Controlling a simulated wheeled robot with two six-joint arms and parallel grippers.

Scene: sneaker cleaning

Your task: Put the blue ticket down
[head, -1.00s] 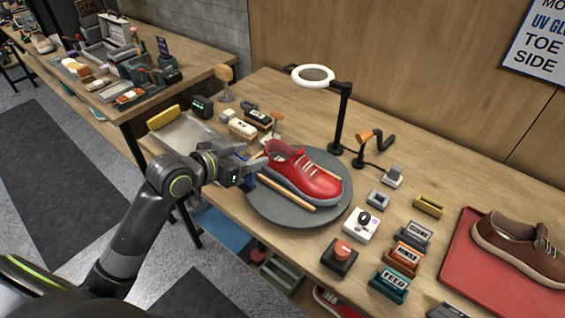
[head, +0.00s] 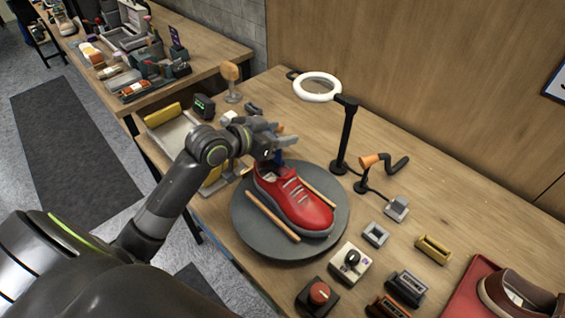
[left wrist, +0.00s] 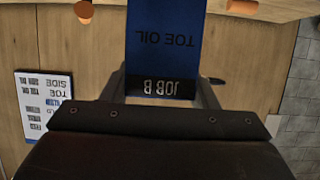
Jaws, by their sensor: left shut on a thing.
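My left gripper (head: 281,143) is shut on the blue ticket (left wrist: 165,35). The left wrist view shows the ticket between the fingers, with the upside-down words TOE OIL and a dark strip reading JOB B. In the head view a small blue part of the ticket (head: 278,157) shows below the fingers, over the heel end of the red sneaker (head: 297,207). I cannot tell whether it touches the shoe. The sneaker sits on a round grey turntable (head: 252,228) between wooden sticks. My right gripper is not in view.
A ring lamp (head: 317,87) on a black post stands behind the turntable. An orange-tipped tool on a stand (head: 372,162), a red-button box (head: 319,294) and several small blocks are to the right. A red tray (head: 463,297) holds a brown shoe (head: 520,295).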

